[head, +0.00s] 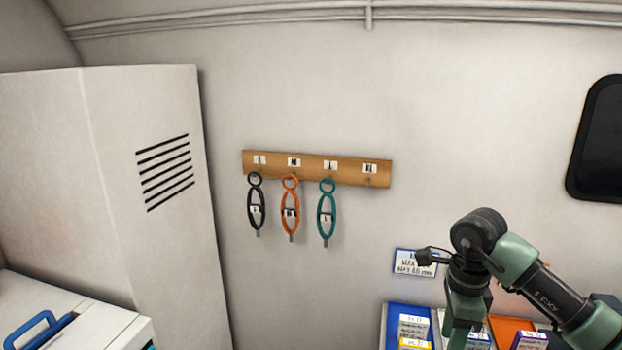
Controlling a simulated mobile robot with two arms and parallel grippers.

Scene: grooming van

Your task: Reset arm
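My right arm (525,268) comes in from the right and bends down at the wrist over the coloured bins at the lower right. Its dark and green end (465,305) points down and runs to the bottom edge. The fingertips cannot be made out, so I cannot tell whether that gripper is open or shut, or whether it holds anything. My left arm and gripper are not in view.
A wooden hook rail (315,169) on the wall holds black (256,208), orange (290,210) and teal (327,212) looped tools; its rightmost hook is empty. A blue bin (393,325) and orange bin (500,328) hold small boxes. A cabinet (110,170) stands left.

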